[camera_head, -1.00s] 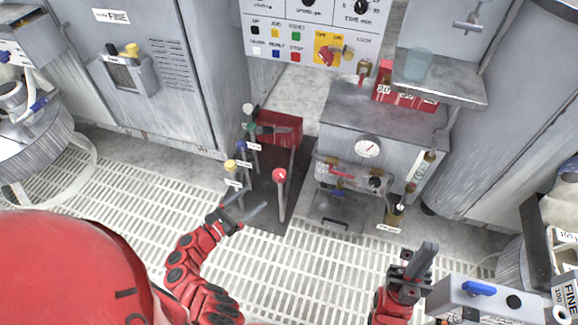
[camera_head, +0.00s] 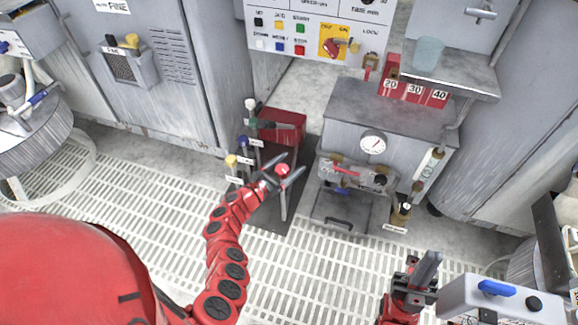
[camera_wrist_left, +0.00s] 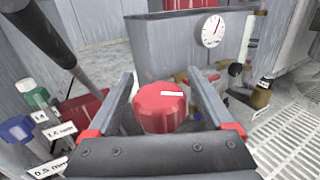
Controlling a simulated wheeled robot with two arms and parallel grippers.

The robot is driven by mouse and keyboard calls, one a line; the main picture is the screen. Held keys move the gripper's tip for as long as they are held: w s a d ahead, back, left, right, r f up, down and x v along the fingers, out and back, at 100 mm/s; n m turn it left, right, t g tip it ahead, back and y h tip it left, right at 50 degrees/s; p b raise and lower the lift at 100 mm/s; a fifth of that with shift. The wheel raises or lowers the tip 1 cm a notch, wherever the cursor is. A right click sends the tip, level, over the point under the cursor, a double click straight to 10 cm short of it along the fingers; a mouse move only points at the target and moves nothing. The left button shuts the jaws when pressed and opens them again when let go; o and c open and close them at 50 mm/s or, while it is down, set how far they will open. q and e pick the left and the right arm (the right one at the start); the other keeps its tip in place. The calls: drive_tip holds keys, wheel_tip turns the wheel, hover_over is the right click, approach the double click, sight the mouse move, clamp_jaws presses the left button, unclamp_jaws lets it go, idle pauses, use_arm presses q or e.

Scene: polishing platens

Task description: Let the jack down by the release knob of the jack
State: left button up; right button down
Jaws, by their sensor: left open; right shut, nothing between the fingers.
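The release knob (camera_head: 283,170) is a red, scalloped knob on top of a thin upright post. In the left wrist view the knob (camera_wrist_left: 161,106) sits between the two fingers, with a small white label on its top. My left gripper (camera_head: 288,168) is open with a finger on either side of the knob; whether either finger touches it I cannot tell. The red jack body (camera_head: 283,126) stands on a dark base plate (camera_head: 268,222) behind the knob. My right gripper (camera_head: 428,268) is shut and empty at the lower right, well away from the jack.
A grey cabinet with a gauge (camera_head: 373,143) stands close on the right. White grating (camera_head: 150,200) covers the floor.

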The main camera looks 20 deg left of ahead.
use_arm(q)
clamp_jaws()
idle(0.4)
